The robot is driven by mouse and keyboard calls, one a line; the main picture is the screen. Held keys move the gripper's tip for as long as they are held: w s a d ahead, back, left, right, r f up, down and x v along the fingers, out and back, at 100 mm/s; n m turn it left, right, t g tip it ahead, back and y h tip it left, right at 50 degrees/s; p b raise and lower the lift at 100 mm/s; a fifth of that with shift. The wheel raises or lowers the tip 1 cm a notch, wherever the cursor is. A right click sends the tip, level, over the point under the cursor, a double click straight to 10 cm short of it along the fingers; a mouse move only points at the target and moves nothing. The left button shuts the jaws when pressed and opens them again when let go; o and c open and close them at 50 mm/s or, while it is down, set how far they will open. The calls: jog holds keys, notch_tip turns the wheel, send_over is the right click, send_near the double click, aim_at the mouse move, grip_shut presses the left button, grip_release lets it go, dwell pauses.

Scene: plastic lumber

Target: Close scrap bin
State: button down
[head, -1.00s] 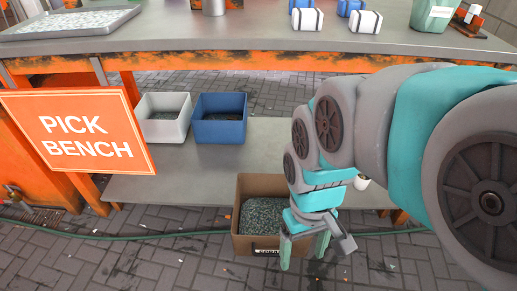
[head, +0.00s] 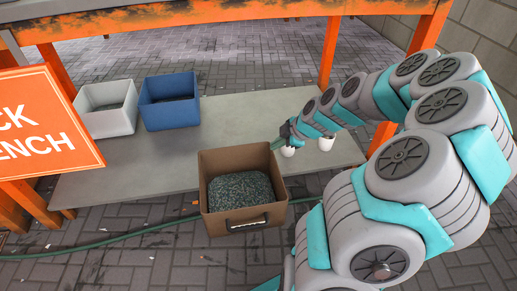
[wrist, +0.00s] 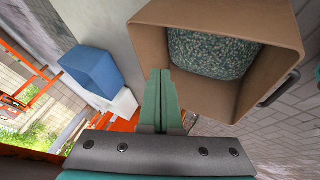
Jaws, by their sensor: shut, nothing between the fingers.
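The scrap bin (head: 222,224) is a brown open-topped box with grey-green granules (head: 240,190) inside and a handle (head: 247,222) on its front. It stands out past the front edge of the lower shelf. In the wrist view the bin (wrist: 205,97) fills the upper right, its handle at the right. My gripper (head: 277,146) is at the bin's back right corner, partly hidden by its own wrist. In the wrist view my gripper (wrist: 161,75) has its two green fingers together, empty, close beside the bin's wall. I cannot tell whether they touch it.
The lower shelf (head: 110,178) holds a white bin (head: 107,122) and a blue bin (head: 170,115) at the left. A green hose (head: 130,237) lies on the paving. An orange sign (head: 45,130) stands at left.

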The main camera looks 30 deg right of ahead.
jog(key=shift+w+d+f, duration=0.15)
jog(key=shift+d+f, duration=0.15)
jog(key=shift+d, duration=0.15)
jog(key=shift+w+f, duration=0.15)
send_near(254, 148)
notch_tip(254, 148, down, 4)
jog(key=s+a, duration=0.2)
jog(key=shift+w+d, duration=0.2)
jog(key=shift+w, duration=0.85)
jog(key=shift+w+d, duration=0.25)
jog(key=shift+w, duration=0.85)
jog(key=shift+w, duration=0.1)
